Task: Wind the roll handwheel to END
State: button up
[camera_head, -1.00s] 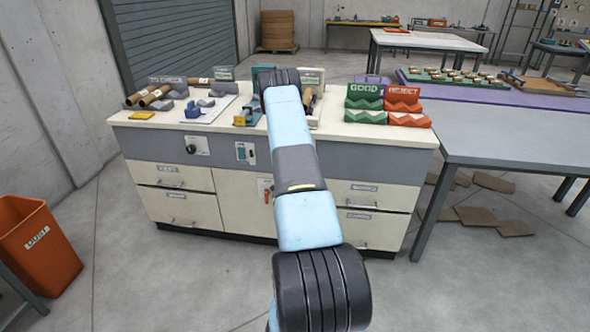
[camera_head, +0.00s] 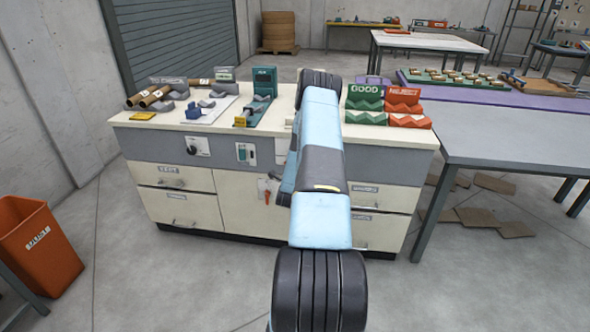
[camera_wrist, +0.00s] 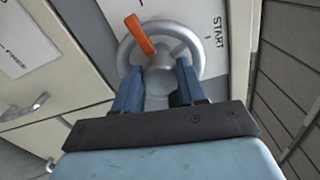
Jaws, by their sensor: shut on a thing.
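In the wrist view the roll handwheel (camera_wrist: 201,50) is a grey ring with a grey hub (camera_wrist: 160,79) and an orange bar (camera_wrist: 140,34) pointing to the upper left. It sits on a pale panel with the word START (camera_wrist: 218,34) to its right. No END mark shows. My gripper (camera_wrist: 158,78) is shut on the handwheel, its two blue fingers on either side of the hub. Where the pads touch is partly hidden. In the head view my arm hides the gripper and the handwheel at the cabinet front.
The cabinet (camera_head: 235,197) has drawers, a black knob (camera_head: 197,146) and a red handle (camera_head: 266,190). Tubes (camera_head: 152,97), a green stand (camera_head: 264,84), and GOOD (camera_head: 365,103) and REJECT (camera_head: 403,103) racks are on top. An orange bin (camera_head: 38,250) stands left; a table (camera_head: 500,137) stands right.

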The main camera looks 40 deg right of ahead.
jog(key=shift+s+f+m, duration=0.25)
jog(key=shift+f+m, duration=0.05)
jog(key=shift+m, duration=0.2)
jog(key=o, duration=0.8)
jog(key=shift+o, duration=1.3)
jog(key=shift+w+r, duration=0.1)
jog(key=shift+w, duration=0.05)
jog(key=v, duration=1.3)
jog(key=shift+a, duration=0.3)
